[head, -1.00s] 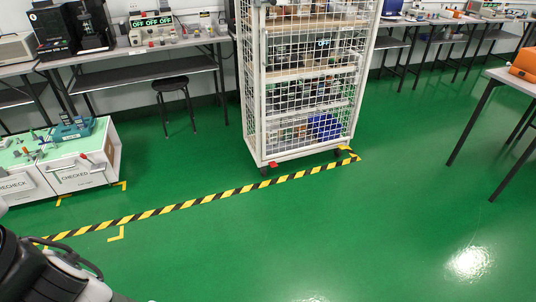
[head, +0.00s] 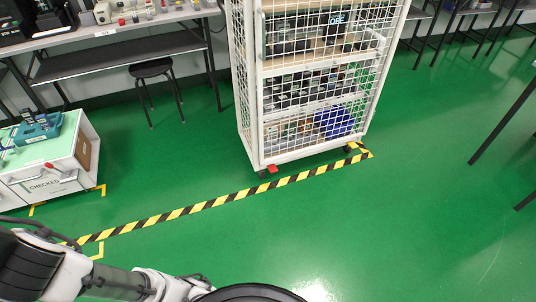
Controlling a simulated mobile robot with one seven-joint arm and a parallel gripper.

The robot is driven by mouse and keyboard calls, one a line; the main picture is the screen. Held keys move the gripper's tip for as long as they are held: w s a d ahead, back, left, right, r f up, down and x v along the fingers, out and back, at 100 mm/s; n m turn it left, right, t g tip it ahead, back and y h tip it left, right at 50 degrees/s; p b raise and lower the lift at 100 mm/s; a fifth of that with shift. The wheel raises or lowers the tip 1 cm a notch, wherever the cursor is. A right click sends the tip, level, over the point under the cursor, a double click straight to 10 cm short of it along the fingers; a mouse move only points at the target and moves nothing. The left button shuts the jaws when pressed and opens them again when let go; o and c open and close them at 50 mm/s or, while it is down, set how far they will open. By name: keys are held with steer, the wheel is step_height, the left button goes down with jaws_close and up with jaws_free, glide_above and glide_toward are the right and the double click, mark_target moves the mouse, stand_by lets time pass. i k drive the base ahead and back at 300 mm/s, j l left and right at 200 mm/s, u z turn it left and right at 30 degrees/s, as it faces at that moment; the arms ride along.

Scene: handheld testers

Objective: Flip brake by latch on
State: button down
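A white wire-mesh cage trolley (head: 262,110) stands on small dark casters near the middle of the head view. A red brake tab (head: 272,169) sticks out at its near left caster (head: 263,174). My arm crosses the bottom left, well short of the trolley. The fingers of my gripper do not show.
Black-and-yellow floor tape (head: 210,205) runs in front of the trolley. A low white cabinet (head: 75,165) stands at the left. A black stool (head: 152,69) and a workbench (head: 120,32) are behind. A table leg (head: 500,125) stands at the right. The green floor (head: 400,220) ahead is clear.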

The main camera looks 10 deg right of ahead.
mark_target(272, 168)
steer(key=i+l+u, duration=0.1)
steer(key=i, duration=0.35)
steer(key=i+l+u, duration=0.1)
steer(key=i+l, duration=0.25)
steer(key=i, duration=0.15)
steer(key=i+l+u, duration=0.1)
steer(key=i+l, duration=0.2)
steer(key=i, duration=0.15)
